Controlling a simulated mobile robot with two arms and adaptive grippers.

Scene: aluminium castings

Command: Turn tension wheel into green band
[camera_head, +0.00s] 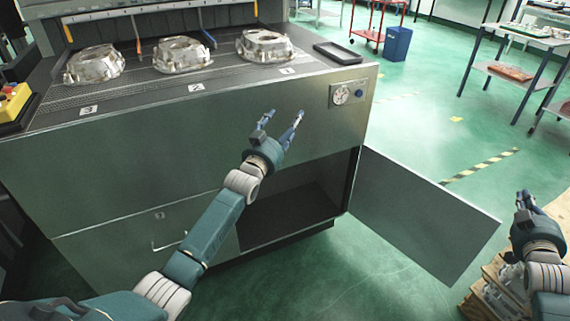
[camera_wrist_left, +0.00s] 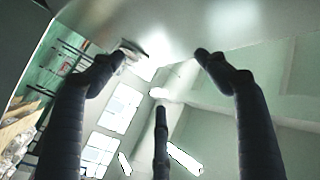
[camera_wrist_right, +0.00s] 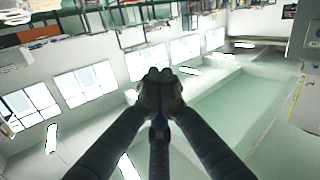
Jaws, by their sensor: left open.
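A round white dial (camera_head: 340,95) sits on a small plate at the upper right of the grey machine's front. A small blue knob (camera_head: 358,94) is just right of it, probably the tension wheel. The dial's markings are too small to read, so I cannot make out a green band. My left gripper (camera_head: 282,124) is open and empty in front of the machine, left of and below the dial, apart from it. Its spread fingers show in the left wrist view (camera_wrist_left: 160,62). My right gripper (camera_head: 526,203) is at the far right; its fingertips meet in the right wrist view (camera_wrist_right: 160,75), with nothing between them.
Several castings (camera_head: 182,54) stand on the machine's top, with a black tray (camera_head: 337,53) at its right end. A cabinet door (camera_head: 420,212) hangs open below the dial. A wooden pallet (camera_head: 490,285) with parts lies under my right arm.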

